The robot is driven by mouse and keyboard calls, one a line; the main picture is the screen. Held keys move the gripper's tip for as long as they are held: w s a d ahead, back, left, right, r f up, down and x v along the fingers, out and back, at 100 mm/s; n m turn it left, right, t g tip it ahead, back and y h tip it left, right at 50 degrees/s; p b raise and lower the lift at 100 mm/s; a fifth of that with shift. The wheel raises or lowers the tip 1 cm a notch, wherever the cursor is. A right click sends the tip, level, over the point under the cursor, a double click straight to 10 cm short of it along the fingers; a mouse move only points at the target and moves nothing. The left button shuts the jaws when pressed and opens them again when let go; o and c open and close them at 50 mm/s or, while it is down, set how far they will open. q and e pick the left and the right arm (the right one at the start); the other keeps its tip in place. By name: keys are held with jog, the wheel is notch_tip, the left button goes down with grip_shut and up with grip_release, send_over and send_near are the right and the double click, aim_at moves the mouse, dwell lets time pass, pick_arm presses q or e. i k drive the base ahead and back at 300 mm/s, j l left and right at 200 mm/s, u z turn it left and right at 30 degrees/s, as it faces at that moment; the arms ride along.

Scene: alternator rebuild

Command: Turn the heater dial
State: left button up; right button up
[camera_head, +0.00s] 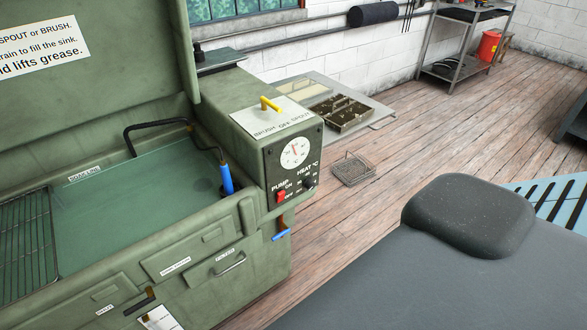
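The heater dial (308,182) is a small dark knob under the "HEAT °C" label. It sits on the dark front panel of the green parts washer's control box (240,110). A round white gauge (294,153) with a red needle is above it. A red pump switch (282,196) is to its left, beside the ON and OFF marks. The dial's exact setting is too small to read. Neither of my grippers is in view.
A yellow valve handle (268,103) tops the control box. A blue brush (226,178) stands in the sink basin (130,190). A blue-handled lever (281,235) juts below the panel. A wire basket (353,168) lies on the wooden floor. Open floor lies right of the washer.

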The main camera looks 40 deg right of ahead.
aim_at(308, 183)
jog(key=z, duration=1.35)
